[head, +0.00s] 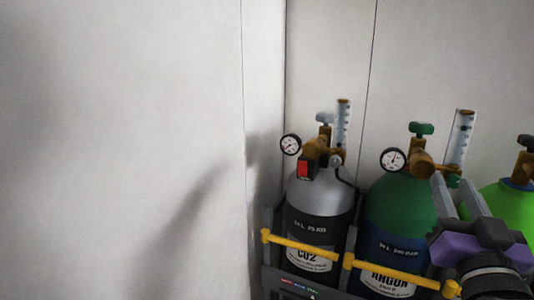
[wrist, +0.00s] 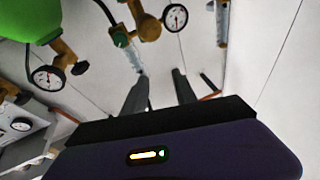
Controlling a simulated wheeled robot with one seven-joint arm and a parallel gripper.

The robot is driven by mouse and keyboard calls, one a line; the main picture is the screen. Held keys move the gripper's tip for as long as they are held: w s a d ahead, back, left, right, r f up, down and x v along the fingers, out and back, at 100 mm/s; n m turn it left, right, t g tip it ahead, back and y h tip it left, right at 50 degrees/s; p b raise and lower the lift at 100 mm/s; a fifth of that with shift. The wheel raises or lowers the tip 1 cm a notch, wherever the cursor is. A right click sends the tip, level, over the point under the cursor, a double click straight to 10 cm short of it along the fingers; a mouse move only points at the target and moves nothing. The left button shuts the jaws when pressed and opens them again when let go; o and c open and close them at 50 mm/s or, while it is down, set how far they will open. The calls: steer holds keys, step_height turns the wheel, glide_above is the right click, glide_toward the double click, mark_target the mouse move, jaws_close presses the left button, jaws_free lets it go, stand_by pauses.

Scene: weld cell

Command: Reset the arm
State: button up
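My gripper (head: 452,183) is at the lower right of the head view, in front of the green argon cylinder (head: 388,207) and close to its brass regulator (head: 424,164). Its two grey fingers are apart, with a purple body behind them. In the wrist view my gripper (wrist: 160,76) also shows two separated fingers with only pale wall between them. It is open and holds nothing. I cannot tell whether a finger touches the regulator.
A grey and black CO2 cylinder (head: 318,212) stands left of the argon one, and a bright green cylinder (head: 510,197) stands to the right. A yellow bar (head: 300,246) crosses the rack front. Gauges and flow tubes stick up. Wall panels (head: 120,130) fill the left.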

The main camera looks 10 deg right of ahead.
steer(key=s+a+f+n+y, duration=0.35)
steer(key=s+a+f, duration=0.25)
steer(key=f, duration=0.3)
steer(key=s+a+f+n+y, duration=0.35)
steer(key=s+a+f, duration=0.2)
steer(key=f, duration=0.35)
steer(key=s+a+f+g, duration=0.2)
steer(key=s+f, duration=0.4)
steer(key=s, duration=0.4)
steer(key=s+a+f+m+g+y, duration=0.1)
steer(key=s+a+f+g, duration=0.1)
steer(key=s+f, duration=0.5)
steer(key=s+g, duration=0.1)
steer(key=s, duration=0.3)
steer(key=shift+s+f+y, duration=0.15)
steer(key=shift+f+y, duration=0.05)
steer(key=shift+y, duration=0.1)
